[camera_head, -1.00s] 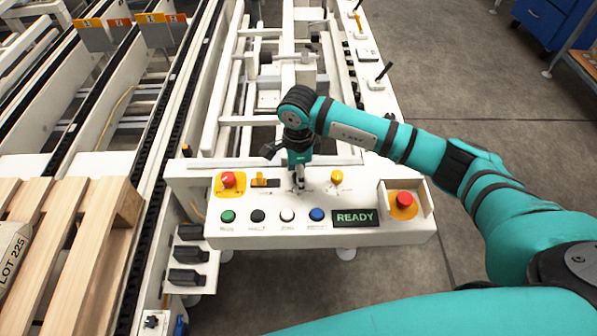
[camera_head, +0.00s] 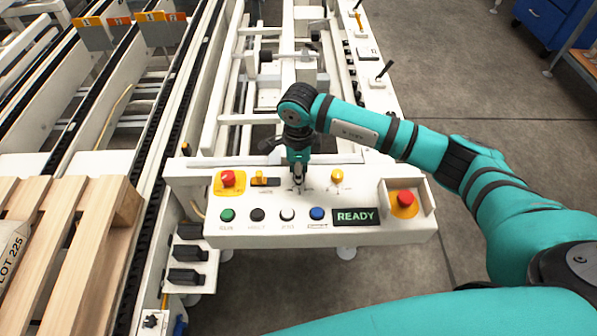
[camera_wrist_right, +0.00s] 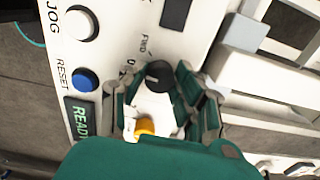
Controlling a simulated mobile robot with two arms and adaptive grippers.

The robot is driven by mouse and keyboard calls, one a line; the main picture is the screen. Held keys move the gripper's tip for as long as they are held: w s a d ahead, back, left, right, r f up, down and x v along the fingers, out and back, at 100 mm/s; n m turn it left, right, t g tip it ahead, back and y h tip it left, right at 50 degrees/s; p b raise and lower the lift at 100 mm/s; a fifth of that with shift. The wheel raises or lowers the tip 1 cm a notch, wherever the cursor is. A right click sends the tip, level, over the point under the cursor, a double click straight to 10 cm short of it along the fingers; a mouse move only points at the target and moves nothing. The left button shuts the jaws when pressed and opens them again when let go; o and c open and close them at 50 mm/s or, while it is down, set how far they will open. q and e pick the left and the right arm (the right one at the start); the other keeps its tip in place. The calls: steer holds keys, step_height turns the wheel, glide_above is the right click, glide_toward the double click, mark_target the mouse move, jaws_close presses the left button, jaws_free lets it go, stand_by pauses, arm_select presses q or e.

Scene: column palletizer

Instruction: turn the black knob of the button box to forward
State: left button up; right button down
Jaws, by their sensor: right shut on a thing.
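The white button box (camera_head: 265,237) stands at the front of the machine. Its black knob (camera_wrist_right: 158,75) shows in the wrist view between the fingers of my right gripper (camera_wrist_right: 160,97), beside the "FWD" print. In the head view my right gripper (camera_head: 298,184) points down at the middle of the box top and hides most of the knob. It is shut on the black knob. The knob's exact pointer angle is hard to make out. My left gripper is in neither view.
Close around the gripper are a yellow knob (camera_head: 337,176), a red button (camera_head: 228,178), a row with green (camera_head: 227,215), black, white and blue (camera_head: 317,213) buttons, and a READY display (camera_head: 355,217). A red emergency stop (camera_head: 404,198) sits in a guard at right.

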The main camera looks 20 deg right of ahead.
steer(key=m+b, duration=0.1)
steer(key=m, duration=0.2)
steer(key=shift+m+b, duration=0.3)
steer(key=shift+m, duration=1.7)
steer(key=shift+w, duration=0.1)
steer(key=c, duration=1)
jaws_free()
steer(key=shift+r, duration=0.35)
step_height(320, 180, up, 11)
steer(key=shift+r, duration=0.2)
